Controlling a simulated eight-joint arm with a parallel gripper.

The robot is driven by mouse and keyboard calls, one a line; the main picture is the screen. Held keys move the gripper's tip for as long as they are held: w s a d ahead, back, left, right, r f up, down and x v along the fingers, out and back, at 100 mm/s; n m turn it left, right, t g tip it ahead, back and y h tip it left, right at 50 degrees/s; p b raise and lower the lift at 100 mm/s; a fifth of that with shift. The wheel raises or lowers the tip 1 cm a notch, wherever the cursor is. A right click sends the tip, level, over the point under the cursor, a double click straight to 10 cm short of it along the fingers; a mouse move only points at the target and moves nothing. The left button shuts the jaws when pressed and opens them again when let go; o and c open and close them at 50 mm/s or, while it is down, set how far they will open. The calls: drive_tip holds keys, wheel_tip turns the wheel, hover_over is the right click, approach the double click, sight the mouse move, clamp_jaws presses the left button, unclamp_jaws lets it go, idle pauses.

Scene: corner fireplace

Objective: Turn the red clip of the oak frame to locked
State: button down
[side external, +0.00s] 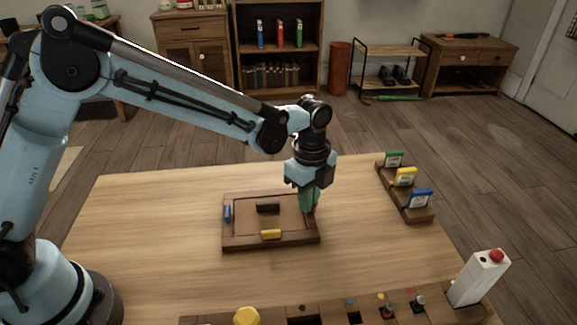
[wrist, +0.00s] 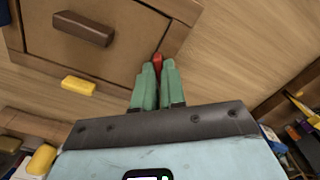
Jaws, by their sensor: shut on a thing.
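The oak frame (side external: 270,243) lies flat on the table, with a brown backing panel and a dark handle block (side external: 268,208) on it. A blue clip (side external: 227,213) sits on its left side and a yellow clip (side external: 271,234) on its near side. The red clip (wrist: 157,62) is on the side of the frame under my gripper, mostly hidden by the fingers. My gripper (side external: 309,206) points down at the frame's right edge. In the wrist view its green fingertips (wrist: 159,74) are closed on the red clip. Whether that clip is turned is hard to tell.
A wooden rack (side external: 411,209) with green, yellow and blue cards stands at the table's right. A white carton with a red cap (side external: 479,277) stands at the front right. A slotted wooden strip (side external: 330,312) runs along the front edge. Table left of the frame is clear.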

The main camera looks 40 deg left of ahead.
drive_tip(key=shift+n, duration=0.3)
drive_tip(key=n, duration=0.4)
drive_tip(key=shift+n, duration=0.3)
drive_tip(key=n, duration=0.5)
drive_tip(key=shift+n, duration=0.4)
drive_tip(key=c, duration=1.2)
unclamp_jaws()
wheel_tip(320, 180, up, 12)
